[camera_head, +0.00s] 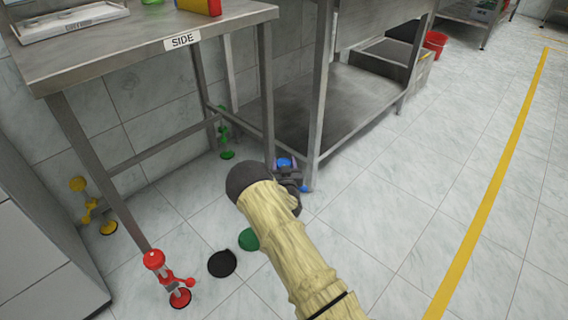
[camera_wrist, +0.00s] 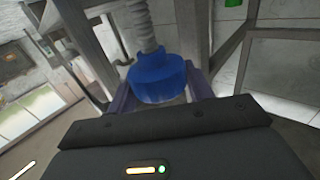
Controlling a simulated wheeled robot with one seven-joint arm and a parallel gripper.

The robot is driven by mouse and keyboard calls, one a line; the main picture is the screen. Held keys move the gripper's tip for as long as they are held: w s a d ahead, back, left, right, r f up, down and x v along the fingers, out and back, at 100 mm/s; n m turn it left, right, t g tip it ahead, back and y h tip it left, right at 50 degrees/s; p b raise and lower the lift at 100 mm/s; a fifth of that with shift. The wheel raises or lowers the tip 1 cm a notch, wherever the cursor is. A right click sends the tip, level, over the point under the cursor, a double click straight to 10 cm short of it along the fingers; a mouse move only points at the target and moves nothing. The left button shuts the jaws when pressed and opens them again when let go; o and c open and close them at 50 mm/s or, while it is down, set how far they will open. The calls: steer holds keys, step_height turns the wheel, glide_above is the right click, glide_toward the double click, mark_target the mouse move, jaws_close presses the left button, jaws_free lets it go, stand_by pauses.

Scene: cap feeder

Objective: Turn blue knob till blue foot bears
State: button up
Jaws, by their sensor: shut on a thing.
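The blue knob (camera_wrist: 158,78) sits between my gripper's (camera_wrist: 160,95) two purple fingers in the wrist view, with a grey threaded rod rising from it. The gripper is shut on the knob. In the head view the blue knob (camera_head: 284,163) shows at the front right leg of the side table (camera_head: 262,14), with my gripper (camera_head: 288,176) at it and my arm covering most of that spot. A small bit of blue (camera_head: 304,188) shows low by the floor beside the gripper. Whether the blue foot touches the floor is hidden.
Red (camera_head: 169,276), yellow (camera_head: 94,207) and green (camera_head: 225,137) levelling feet stand at the other legs. A black disc (camera_head: 222,263) and a green disc (camera_head: 249,239) lie on the floor. A steel shelf bench (camera_head: 345,108) stands close right. Floor farther right is clear.

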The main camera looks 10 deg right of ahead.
steer(key=m+h, duration=0.1)
steer(key=h, duration=0.1)
steer(key=m+g+h, duration=0.1)
steer(key=m+h, duration=0.1)
steer(key=h, duration=0.1)
steer(key=shift+f+m+g+h, duration=0.1)
steer(key=shift+m+g+h, duration=0.2)
steer(key=m+g+h+b, duration=0.2)
steer(key=m+g+h, duration=0.1)
steer(key=m+h, duration=0.1)
steer(key=shift+f+h, duration=0.1)
steer(key=shift+h, duration=0.5)
steer(key=m+g+h+b, duration=0.3)
steer(key=g, duration=0.1)
steer(key=shift+g, duration=0.3)
steer(key=shift+m+g+h+b, duration=0.7)
steer(key=shift+m+g+b, duration=0.45)
steer(key=shift+g, duration=0.35)
steer(key=shift+m+g+b, duration=0.3)
steer(key=shift+m+g, duration=0.15)
steer(key=shift+g, duration=0.15)
steer(key=shift+r+m+g+h, duration=0.25)
steer(key=shift+m+g+h, duration=0.05)
steer(key=shift+g, duration=0.1)
steer(key=o, duration=1)
steer(key=shift+c, duration=0.2)
